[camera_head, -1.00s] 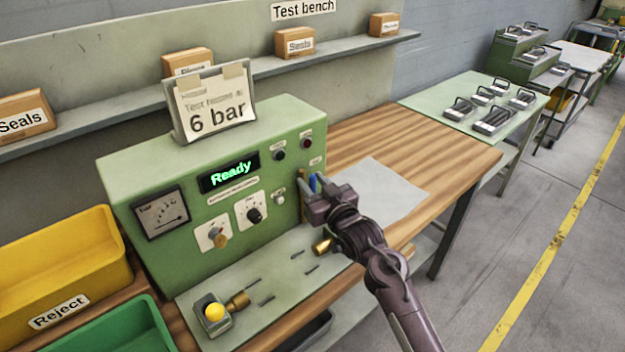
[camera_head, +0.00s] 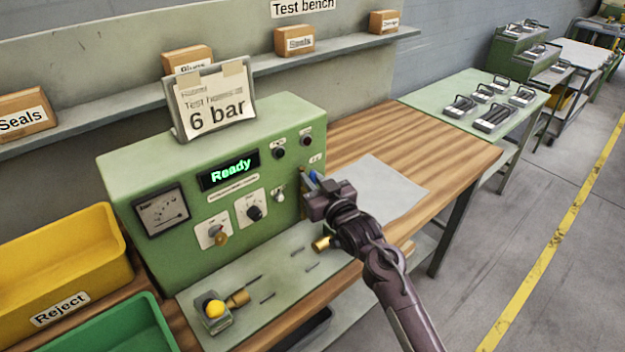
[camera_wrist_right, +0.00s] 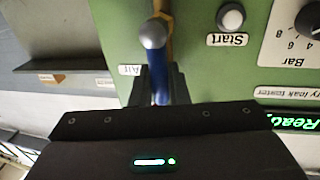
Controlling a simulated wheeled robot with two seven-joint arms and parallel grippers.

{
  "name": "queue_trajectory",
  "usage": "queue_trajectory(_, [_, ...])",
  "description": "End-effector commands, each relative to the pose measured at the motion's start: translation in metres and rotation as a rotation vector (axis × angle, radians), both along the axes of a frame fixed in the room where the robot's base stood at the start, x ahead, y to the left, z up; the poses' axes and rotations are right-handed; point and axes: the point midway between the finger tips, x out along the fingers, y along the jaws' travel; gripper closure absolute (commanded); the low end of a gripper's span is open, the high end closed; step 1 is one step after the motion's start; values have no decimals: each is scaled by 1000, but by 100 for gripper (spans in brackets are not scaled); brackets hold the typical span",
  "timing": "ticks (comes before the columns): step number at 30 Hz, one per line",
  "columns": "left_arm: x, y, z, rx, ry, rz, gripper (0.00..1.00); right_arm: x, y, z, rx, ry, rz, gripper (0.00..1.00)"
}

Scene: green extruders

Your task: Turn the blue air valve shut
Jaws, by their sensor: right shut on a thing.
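The blue air valve (camera_head: 315,177) is a lever on the right end of the green test box (camera_head: 150,240). The lever also shows in the right wrist view (camera_wrist_right: 161,90), with a grey rounded end and a brass-coloured part behind it. My right gripper (camera_head: 311,187) is at that end of the box, and its dark fingers (camera_wrist_right: 161,84) are shut on the blue lever, one on each side. The fingers hide part of the lever in both views. An "Air" label (camera_wrist_right: 130,70) is beside it. My left gripper is out of view.
The box front has a gauge (camera_head: 161,211), knobs and a "Ready" display (camera_head: 230,171). A brass fitting (camera_head: 321,244) is just below my right gripper. A white sheet (camera_head: 385,190) lies on the wooden bench to the right. A yellow Reject bin (camera_head: 60,245) stands at left.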

Motion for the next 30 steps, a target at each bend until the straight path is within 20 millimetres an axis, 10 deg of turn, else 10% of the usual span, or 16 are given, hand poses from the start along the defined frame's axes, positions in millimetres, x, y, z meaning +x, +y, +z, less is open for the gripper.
queue_trajectory(30, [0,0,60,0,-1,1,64,20,-27,-11,623,454,-1,100])
